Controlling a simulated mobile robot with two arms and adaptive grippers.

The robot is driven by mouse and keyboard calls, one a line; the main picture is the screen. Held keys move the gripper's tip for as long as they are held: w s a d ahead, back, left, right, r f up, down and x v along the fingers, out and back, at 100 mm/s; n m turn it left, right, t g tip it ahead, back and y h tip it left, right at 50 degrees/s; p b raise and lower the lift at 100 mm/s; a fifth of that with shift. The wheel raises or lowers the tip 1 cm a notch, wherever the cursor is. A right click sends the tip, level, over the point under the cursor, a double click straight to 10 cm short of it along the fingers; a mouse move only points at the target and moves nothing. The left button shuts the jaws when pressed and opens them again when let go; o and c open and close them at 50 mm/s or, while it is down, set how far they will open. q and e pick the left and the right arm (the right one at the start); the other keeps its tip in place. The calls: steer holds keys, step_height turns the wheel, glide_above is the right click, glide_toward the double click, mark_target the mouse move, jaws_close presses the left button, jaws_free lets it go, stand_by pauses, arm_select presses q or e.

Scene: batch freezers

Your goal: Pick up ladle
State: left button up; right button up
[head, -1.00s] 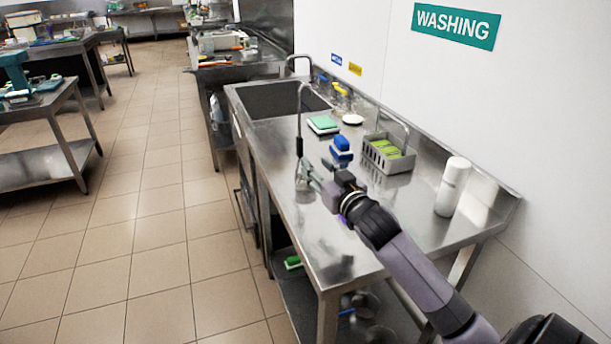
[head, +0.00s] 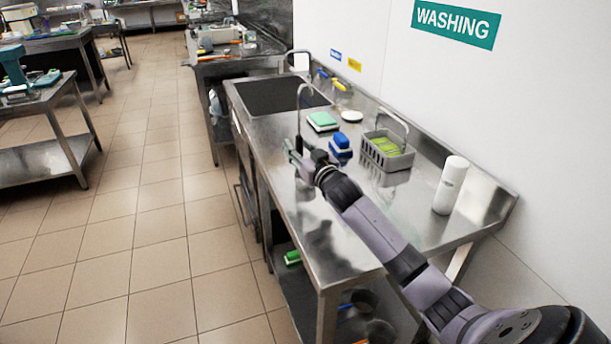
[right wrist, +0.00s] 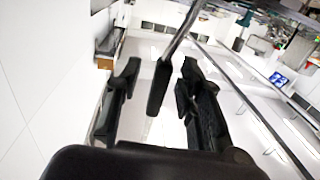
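A thin metal rod with a black grip, which I take to be the ladle (head: 298,112), stands upright at the near edge of the steel counter. Its top bends over to the right, and I cannot make out a bowl. My right gripper (head: 291,150) is beside the lower, black end of it. In the right wrist view the black grip (right wrist: 158,90) lies between the two fingers of my right gripper (right wrist: 159,72), with gaps on both sides. The fingers are open. My left gripper is not in view.
The steel counter (head: 268,150) has a sink (head: 275,95) at its far end. A green-and-white sponge (head: 322,121), a blue brush (head: 341,148), a grey basket (head: 387,152) and a white bottle (head: 450,185) stand on it. The wall is close on the right; open floor lies left.

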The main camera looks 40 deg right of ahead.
jaws_close()
stand_by(0.4)
stand_by(0.6)
